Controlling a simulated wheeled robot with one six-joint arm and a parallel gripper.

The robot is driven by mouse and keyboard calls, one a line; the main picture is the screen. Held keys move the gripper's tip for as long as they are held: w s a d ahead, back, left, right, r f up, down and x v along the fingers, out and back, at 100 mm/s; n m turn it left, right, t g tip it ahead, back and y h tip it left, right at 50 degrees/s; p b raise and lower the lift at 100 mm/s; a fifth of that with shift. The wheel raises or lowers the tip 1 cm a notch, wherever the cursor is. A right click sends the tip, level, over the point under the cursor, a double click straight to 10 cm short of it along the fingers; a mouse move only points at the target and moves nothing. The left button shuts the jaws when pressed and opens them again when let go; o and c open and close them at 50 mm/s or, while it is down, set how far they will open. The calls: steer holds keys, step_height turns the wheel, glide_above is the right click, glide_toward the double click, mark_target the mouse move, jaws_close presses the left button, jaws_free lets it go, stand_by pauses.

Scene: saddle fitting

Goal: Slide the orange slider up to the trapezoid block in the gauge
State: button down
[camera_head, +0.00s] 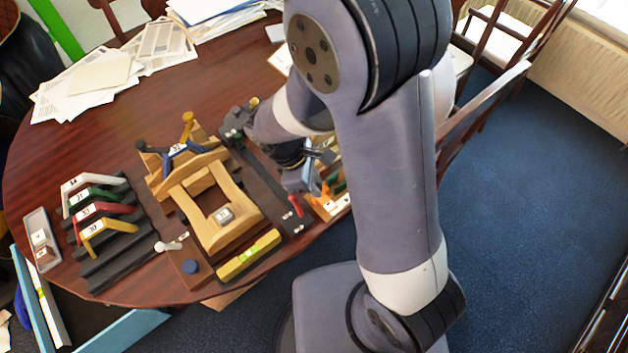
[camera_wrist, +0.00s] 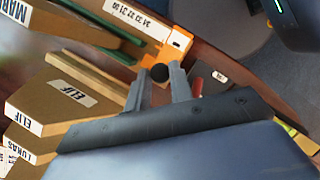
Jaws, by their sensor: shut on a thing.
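In the wrist view, the orange slider (camera_wrist: 180,40) is at the end of a wooden strip with a printed row of numbers, which looks like the gauge (camera_wrist: 112,22). A round black knob (camera_wrist: 160,72) stands beside the orange part, between my fingertips. My gripper (camera_wrist: 158,80) is shut on this knob, which appears to belong to the slider. A tan block with a MAR… label (camera_wrist: 60,42) lies left of the strip; I cannot tell whether it is the trapezoid block. In the head view, my gripper (camera_head: 305,182) is at the table's right edge, and my arm hides most of the gauge.
Tan blocks labelled ELIF (camera_wrist: 65,103) and LUKAS (camera_wrist: 22,150) lie left of my gripper. A wooden saddle frame (camera_head: 245,215), a yellow level (camera_head: 248,257) and a black rack of coloured angle pieces (camera_head: 120,255) stand farther left. Papers (camera_head: 95,80) lie at the back.

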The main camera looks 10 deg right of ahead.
steer(key=shift+w+d, duration=0.7)
steer(key=shift+d, duration=0.25)
steer(key=shift+w+d, duration=0.65)
steer(key=shift+d, duration=0.3)
steer(key=c, duration=1.3)
jaws_free()
steer(key=v, duration=1)
steer(key=shift+a+r, duration=0.2)
steer(key=shift+r, duration=0.2)
